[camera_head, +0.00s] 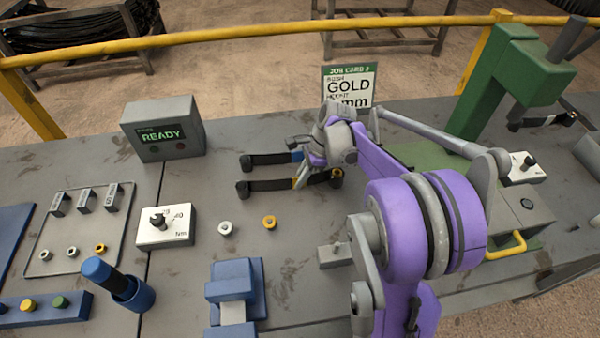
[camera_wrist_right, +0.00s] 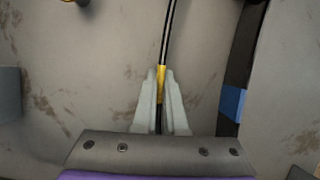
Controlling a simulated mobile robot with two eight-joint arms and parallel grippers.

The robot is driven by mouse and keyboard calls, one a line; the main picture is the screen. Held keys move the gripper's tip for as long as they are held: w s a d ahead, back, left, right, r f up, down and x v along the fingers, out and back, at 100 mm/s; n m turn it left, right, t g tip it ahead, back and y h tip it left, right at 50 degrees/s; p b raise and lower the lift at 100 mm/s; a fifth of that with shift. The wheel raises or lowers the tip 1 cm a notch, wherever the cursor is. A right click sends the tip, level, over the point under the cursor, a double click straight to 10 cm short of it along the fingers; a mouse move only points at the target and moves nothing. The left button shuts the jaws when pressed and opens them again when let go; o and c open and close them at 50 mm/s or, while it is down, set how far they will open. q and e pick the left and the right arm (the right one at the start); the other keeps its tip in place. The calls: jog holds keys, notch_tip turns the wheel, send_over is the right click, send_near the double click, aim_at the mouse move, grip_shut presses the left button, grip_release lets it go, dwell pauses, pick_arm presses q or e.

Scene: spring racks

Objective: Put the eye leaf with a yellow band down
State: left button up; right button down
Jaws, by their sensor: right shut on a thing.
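The eye leaf with a yellow band (camera_head: 270,185) is a dark flat strip with an eye at its left end, low over or on the grey bench; I cannot tell if it touches. My right gripper (camera_head: 302,180) is shut on it near the yellow band. In the right wrist view, the fingers (camera_wrist_right: 162,82) pinch the leaf (camera_wrist_right: 167,45) at the band, and it shows as a narrow strip. My left gripper is not in view.
A similar leaf with a blue band (camera_head: 268,159) lies just behind, roughly parallel. A silver bush (camera_head: 225,228) and a gold bush (camera_head: 269,222) sit in front. A blue fixture (camera_head: 232,285), a torque dial box (camera_head: 166,226) and a READY display (camera_head: 163,128) stand around. A job card (camera_head: 349,85) reads GOLD.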

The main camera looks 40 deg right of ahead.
jog(key=shift+f, duration=0.1)
jog(key=c, duration=1)
grip_release()
